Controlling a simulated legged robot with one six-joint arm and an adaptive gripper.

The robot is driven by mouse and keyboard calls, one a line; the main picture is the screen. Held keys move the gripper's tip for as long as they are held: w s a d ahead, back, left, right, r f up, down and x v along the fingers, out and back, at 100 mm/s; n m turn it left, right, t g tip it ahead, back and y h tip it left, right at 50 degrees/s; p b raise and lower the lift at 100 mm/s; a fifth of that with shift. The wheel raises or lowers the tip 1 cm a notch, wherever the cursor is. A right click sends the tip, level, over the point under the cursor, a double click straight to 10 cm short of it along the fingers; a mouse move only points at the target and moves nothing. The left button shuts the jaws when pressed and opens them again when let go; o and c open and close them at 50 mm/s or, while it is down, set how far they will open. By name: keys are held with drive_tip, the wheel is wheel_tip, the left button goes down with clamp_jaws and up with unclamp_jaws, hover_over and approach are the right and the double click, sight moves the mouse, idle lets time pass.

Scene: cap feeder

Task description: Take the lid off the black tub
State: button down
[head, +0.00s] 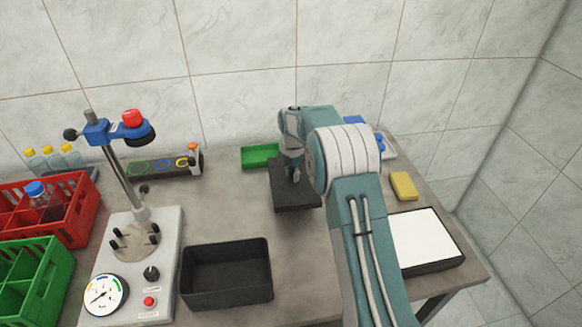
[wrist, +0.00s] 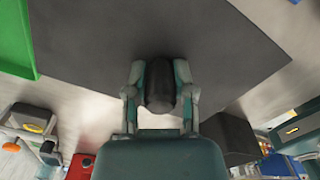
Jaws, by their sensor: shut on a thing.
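The black tub (head: 228,290) stands at the front middle of the table, open at the top and looking empty. Its dark lid (head: 298,196) is apart from it, farther back and to the right. My gripper (head: 292,173) is over the lid, and in the wrist view it (wrist: 160,85) is shut on the lid's upright black knob (wrist: 160,80). The lid's flat plate (wrist: 110,35) fills the upper middle of the wrist view. I cannot tell whether the lid rests on the table or hangs just above it.
A green tray (head: 260,156) lies just behind the lid, with a yellow block (head: 403,186) and a white-topped panel (head: 428,238) to the right. A gauge stand (head: 140,290), a red crate (head: 75,230) and a green crate (head: 45,290) crowd the left.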

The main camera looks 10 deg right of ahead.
drive_tip(key=shift+a+f, duration=0.1)
drive_tip(key=shift+f, duration=2.35)
drive_tip(key=shift+c, duration=1.9)
unclamp_jaws()
drive_tip(key=o, duration=0.4)
drive_tip(key=shift+r, duration=5)
